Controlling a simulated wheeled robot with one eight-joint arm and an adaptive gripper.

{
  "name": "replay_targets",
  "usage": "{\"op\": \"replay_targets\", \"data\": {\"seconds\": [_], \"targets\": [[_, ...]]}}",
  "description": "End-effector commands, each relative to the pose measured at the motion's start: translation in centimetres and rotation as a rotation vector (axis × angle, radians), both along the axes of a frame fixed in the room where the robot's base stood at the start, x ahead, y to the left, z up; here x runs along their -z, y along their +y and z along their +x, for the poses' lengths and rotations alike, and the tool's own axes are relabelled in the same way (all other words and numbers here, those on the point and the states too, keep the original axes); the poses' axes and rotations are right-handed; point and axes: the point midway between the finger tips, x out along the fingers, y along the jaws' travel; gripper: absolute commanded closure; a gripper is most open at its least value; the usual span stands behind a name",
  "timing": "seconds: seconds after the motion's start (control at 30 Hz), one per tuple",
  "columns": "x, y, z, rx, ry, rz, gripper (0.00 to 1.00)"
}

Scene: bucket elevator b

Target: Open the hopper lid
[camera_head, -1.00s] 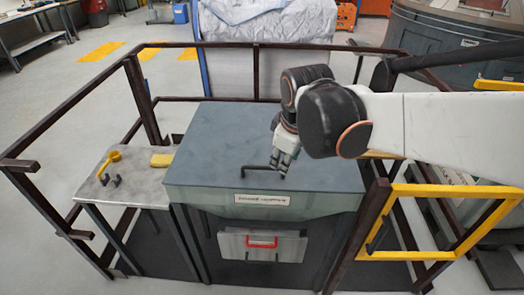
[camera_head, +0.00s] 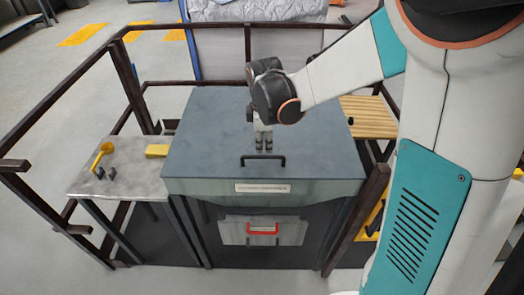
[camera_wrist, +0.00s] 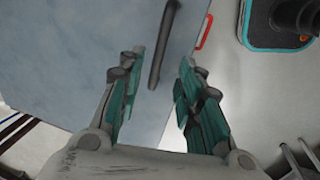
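The hopper lid (camera_head: 220,125) is a flat blue-grey panel on top of the hopper and looks closed. Its black bar handle (camera_head: 262,159) lies near the front edge, above a white label (camera_head: 262,187). My gripper (camera_head: 264,148) is over the lid, just behind the handle in the head view. In the wrist view, my gripper (camera_wrist: 158,95) is open, with its fingers apart. The handle (camera_wrist: 163,45) shows ahead of and between the fingertips, and nothing is held. I cannot tell the exact gap between fingers and handle.
A grey side table (camera_head: 120,172) at left holds a yellow scoop (camera_head: 104,152) and a yellow block (camera_head: 157,151). Dark railings (camera_head: 75,85) surround the hopper. A red-handled panel (camera_head: 262,231) is on its front. A wooden slatted surface (camera_head: 368,117) is at right.

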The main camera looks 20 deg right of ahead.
Motion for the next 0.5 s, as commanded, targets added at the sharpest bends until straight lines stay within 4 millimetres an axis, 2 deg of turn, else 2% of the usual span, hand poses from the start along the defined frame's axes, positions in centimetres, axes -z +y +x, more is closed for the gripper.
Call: {"op": "replay_targets", "data": {"seconds": [0.03,0.2,0.33,0.5], "targets": [[1.3,-0.1,0.2,0.001,0.0,0.0,0.67],[4.3,-0.3,0.8,0.002,0.0,0.0,0.67],[6.0,-0.4,1.1,0.002,0.0,0.0,0.67],[7.2,-0.5,1.4,0.002,0.0,0.0,0.67]]}}
